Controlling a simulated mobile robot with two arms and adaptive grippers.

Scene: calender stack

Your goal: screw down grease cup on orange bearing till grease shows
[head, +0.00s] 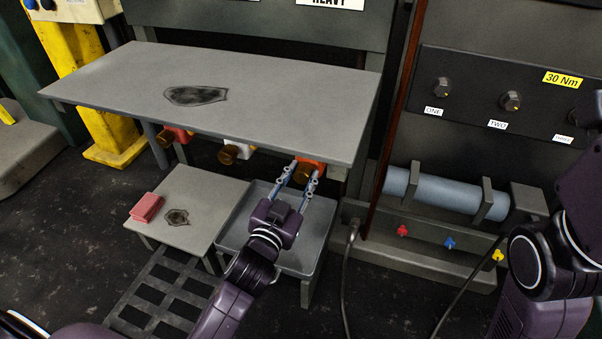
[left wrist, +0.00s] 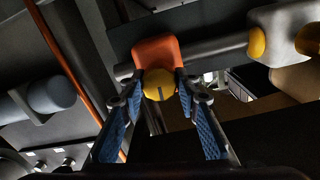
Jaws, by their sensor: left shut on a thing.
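The orange bearing (head: 311,166) sits under the right front edge of the grey table, partly hidden by it and by my fingers. In the left wrist view the orange bearing (left wrist: 157,52) is mounted on a grey shaft, and its round yellow grease cup (left wrist: 159,86) shows a dark line across its face. My left gripper (head: 298,174) reaches up from below. In the left wrist view its fingertips (left wrist: 160,92) are on either side of the cup, shut on it. No grease shows at the bearing. My right gripper is out of view.
A red bearing (head: 178,134) and a white bearing (head: 239,146) with brass cups hang further left under the table (head: 290,100). A tray (head: 310,245) lies below my left gripper. A low stand (head: 195,190) holds a pink block (head: 146,207). A knob panel (head: 470,95) stands right.

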